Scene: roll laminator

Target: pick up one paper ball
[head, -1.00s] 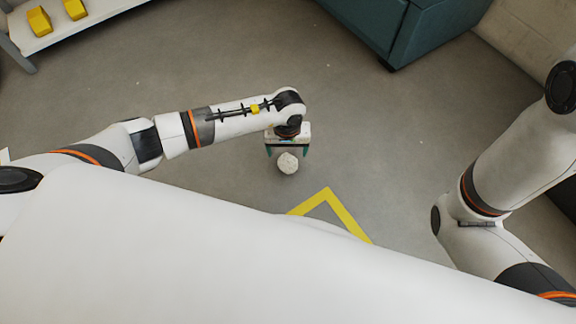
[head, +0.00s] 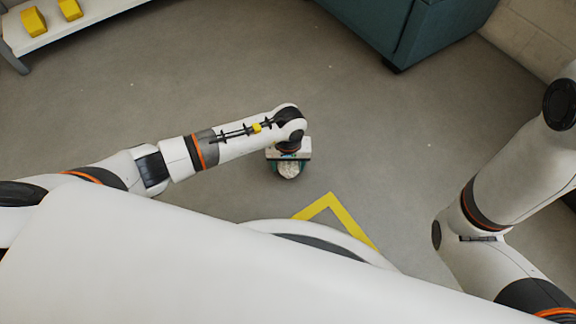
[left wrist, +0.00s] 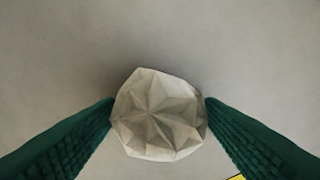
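One paper ball, pale and faceted, sits on the grey floor in the head view (head: 289,171), under my left gripper. It fills the middle of the left wrist view (left wrist: 159,115). My left gripper (head: 289,165) points down with its green fingers on both sides of the ball. In the left wrist view its fingertips (left wrist: 159,106) meet the ball's left and right edges. Whether they press on it or stand just clear cannot be told. No lift off the floor is visible. My right arm shows at the right, but its gripper is out of view.
A yellow floor marking (head: 334,204) lies just in front of the ball. A teal cabinet (head: 425,30) stands at the back right. A white shelf (head: 50,45) with yellow blocks (head: 33,22) is at the upper left. The floor around the ball is clear.

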